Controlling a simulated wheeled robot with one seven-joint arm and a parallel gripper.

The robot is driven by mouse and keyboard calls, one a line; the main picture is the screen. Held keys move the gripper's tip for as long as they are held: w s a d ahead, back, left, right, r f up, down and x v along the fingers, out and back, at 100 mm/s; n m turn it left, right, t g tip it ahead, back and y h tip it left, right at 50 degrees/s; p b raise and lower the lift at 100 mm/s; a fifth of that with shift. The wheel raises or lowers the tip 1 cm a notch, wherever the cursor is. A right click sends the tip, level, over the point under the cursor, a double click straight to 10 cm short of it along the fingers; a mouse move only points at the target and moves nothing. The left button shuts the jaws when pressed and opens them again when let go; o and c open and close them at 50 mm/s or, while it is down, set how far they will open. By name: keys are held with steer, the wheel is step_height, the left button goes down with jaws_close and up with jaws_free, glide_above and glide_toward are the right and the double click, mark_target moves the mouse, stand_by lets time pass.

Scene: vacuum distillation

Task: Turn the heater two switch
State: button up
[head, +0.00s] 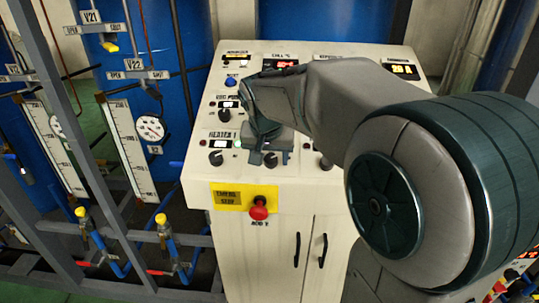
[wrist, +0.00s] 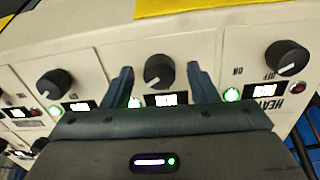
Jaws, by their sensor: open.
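The heater two switch is a black round knob on the white sloped control panel (head: 197,187). I take it to be the middle knob (wrist: 158,71) in the wrist view; it also shows small below my gripper in the head view (head: 270,159). My gripper (wrist: 159,76) is open, with one finger on each side of this knob. Whether the fingers touch it I cannot tell. A lit display (wrist: 166,100) and a green light sit by the knob. In the head view, my arm hides its label.
The heater one knob (head: 215,158) is to the left; it is at the right in the upside-down wrist view (wrist: 287,57). Another knob (wrist: 53,83) is at the wrist view's left. A red emergency button (head: 259,208) on the front and blue tanks (head: 157,60) stand nearby.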

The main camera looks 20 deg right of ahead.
steer(key=c, duration=1)
steer(key=shift+o, duration=0.2)
steer(key=n+b, duration=0.1)
steer(key=n, duration=0.4)
steer(key=shift+n, duration=0.4)
steer(key=n, duration=0.6)
steer(key=shift+t+b, duration=0.3)
steer(key=shift+b, duration=0.1)
steer(key=o, duration=1)
steer(key=shift+c, duration=0.2)
